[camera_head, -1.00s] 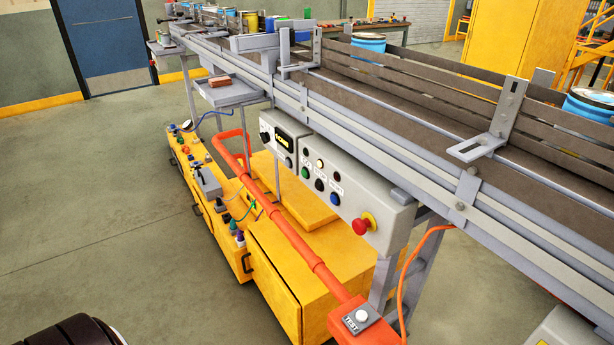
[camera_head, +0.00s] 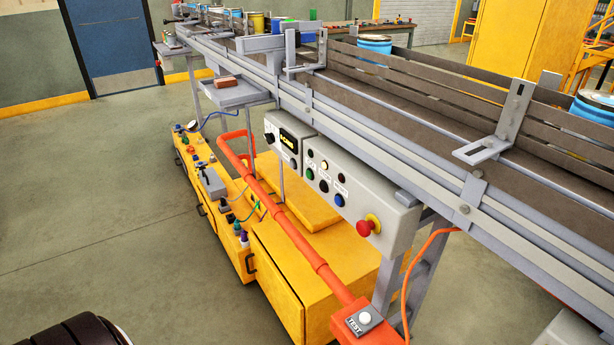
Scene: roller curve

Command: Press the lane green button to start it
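The lane's control box (camera_head: 385,210) is grey and hangs on the near side of the conveyor. It carries a green button (camera_head: 310,175) at its left end, below a dark round one. A white (camera_head: 324,165), a black (camera_head: 324,187) and a blue button (camera_head: 339,200) sit to the right of the green one. Nothing touches the green button. Neither of my grippers is in view.
A grey display box (camera_head: 285,142) adjoins on the left. An orange rail (camera_head: 285,220) and yellow cabinet (camera_head: 290,280) stand before the panel. A TEST button (camera_head: 365,317) sits on the rail's near end. Blue-banded cans (camera_head: 374,43) stand on the conveyor (camera_head: 400,95).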

